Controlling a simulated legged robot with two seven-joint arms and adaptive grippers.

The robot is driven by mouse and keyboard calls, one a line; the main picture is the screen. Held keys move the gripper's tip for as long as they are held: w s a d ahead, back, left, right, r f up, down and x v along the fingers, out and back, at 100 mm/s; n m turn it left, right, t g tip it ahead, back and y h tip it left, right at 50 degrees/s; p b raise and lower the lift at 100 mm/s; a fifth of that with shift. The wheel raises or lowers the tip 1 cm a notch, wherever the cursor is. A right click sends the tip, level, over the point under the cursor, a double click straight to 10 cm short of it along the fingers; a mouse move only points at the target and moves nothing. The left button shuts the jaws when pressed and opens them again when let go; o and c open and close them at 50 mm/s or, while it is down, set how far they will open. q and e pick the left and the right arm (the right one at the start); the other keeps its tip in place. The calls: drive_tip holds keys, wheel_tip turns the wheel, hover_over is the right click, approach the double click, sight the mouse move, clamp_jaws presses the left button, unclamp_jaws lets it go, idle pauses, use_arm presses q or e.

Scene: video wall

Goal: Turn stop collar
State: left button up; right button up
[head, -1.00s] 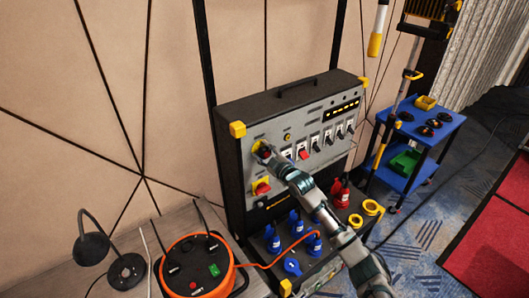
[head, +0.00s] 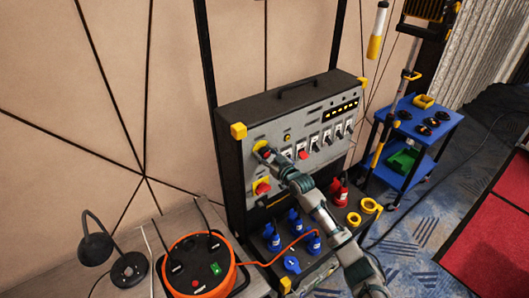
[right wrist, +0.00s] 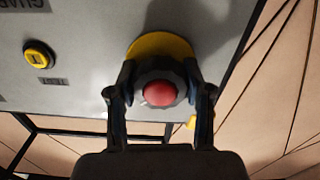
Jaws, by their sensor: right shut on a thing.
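The stop collar (right wrist: 176,74) is a dark ring around a red button (right wrist: 158,93), on a yellow round plate (right wrist: 160,44) on the grey panel face. My right gripper (right wrist: 160,85) is shut on the collar, one finger on each side of it, in the right wrist view. In the head view, my right gripper (head: 268,154) is at the upper left of the panel (head: 310,150) and covers most of the collar. The yellow plate (head: 259,146) shows beside it. My left gripper is not in view.
A red knob on a yellow plate (head: 261,187) sits below the collar. A row of switches (head: 327,137) lies to its right. Blue plugs (head: 296,222) and an orange cable reel (head: 197,268) are below. A blue cart (head: 425,128) stands right.

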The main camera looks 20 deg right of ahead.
drive_tip(key=shift+m, duration=0.4)
drive_tip(key=shift+w+r, duration=0.1)
drive_tip(key=shift+r, duration=0.15)
drive_tip(key=o, duration=1.2)
drive_tip(key=shift+c, duration=0.2)
drive_tip(key=shift+s+d+f, duration=0.1)
drive_tip(key=shift+s, duration=0.1)
drive_tip(key=v, duration=1.1)
drive_tip(key=shift+s+d, duration=0.15)
drive_tip(key=shift+s, duration=0.15)
